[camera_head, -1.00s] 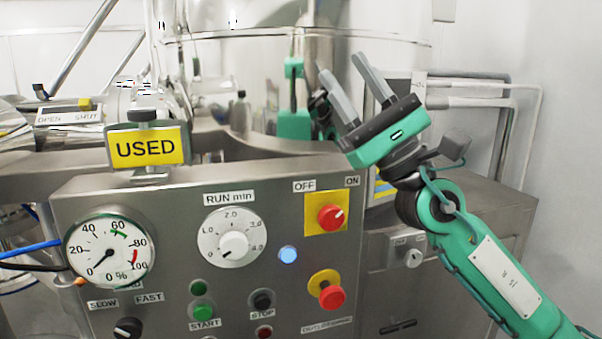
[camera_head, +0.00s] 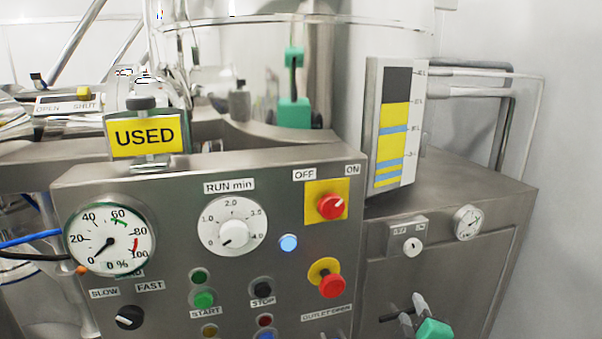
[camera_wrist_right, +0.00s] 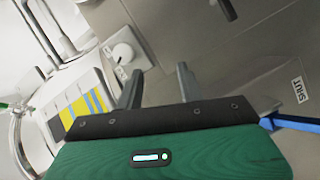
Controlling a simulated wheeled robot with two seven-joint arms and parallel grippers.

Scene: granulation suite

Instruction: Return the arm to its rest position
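My right gripper (camera_head: 413,312) shows at the bottom right of the head view, low in front of the steel cabinet to the right of the control panel. Only its two grey fingers and part of its green body are in the picture. In the right wrist view its fingers (camera_wrist_right: 158,88) stand apart with nothing between them, so it is open and empty. My left gripper is not in the head view.
A striped level gauge (camera_head: 394,130) stands on the steel cabinet (camera_head: 470,190).

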